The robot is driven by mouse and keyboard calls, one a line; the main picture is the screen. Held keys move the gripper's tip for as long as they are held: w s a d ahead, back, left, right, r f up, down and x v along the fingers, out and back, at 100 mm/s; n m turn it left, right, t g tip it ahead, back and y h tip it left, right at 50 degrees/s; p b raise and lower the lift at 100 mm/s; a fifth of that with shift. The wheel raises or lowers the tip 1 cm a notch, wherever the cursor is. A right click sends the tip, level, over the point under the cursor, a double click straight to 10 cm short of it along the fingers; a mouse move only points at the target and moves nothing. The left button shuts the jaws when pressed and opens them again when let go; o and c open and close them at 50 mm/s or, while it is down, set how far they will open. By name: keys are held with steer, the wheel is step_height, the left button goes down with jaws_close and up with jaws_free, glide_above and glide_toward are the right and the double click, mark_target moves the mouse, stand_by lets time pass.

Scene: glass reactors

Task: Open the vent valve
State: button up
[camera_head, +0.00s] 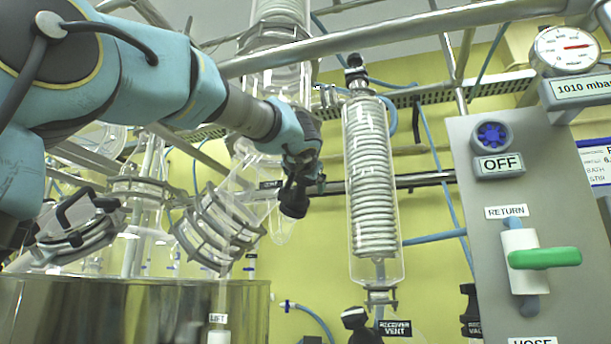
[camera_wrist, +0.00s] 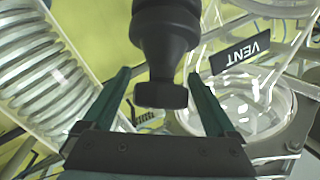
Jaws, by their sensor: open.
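The vent valve has a black knob (camera_wrist: 162,95) with a stepped body, seen in the wrist view beside a black VENT label (camera_wrist: 240,57). My gripper (camera_wrist: 159,73) is open, with one dark green finger on each side of the knob. Gaps show between the fingers and the knob, so I see no grip on it. In the head view my gripper (camera_head: 306,178) is at the glassware in the middle, where the black knob (camera_head: 293,203) shows just below it. My gripper partly hides the valve there.
A coiled glass condenser (camera_head: 371,180) stands right of my gripper. A RECEIVER VENT label (camera_head: 395,328) and another black knob (camera_head: 354,317) are below it. A metal rail (camera_head: 400,37) crosses above. A panel (camera_head: 475,230) with a green-handled valve (camera_head: 544,258) is at the right.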

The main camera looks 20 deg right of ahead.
steer(key=shift+w+d, duration=0.2)
steer(key=shift+w, duration=0.15)
steer(key=shift+c, duration=0.3)
steer(key=shift+f, duration=0.1)
steer(key=c, duration=1.3)
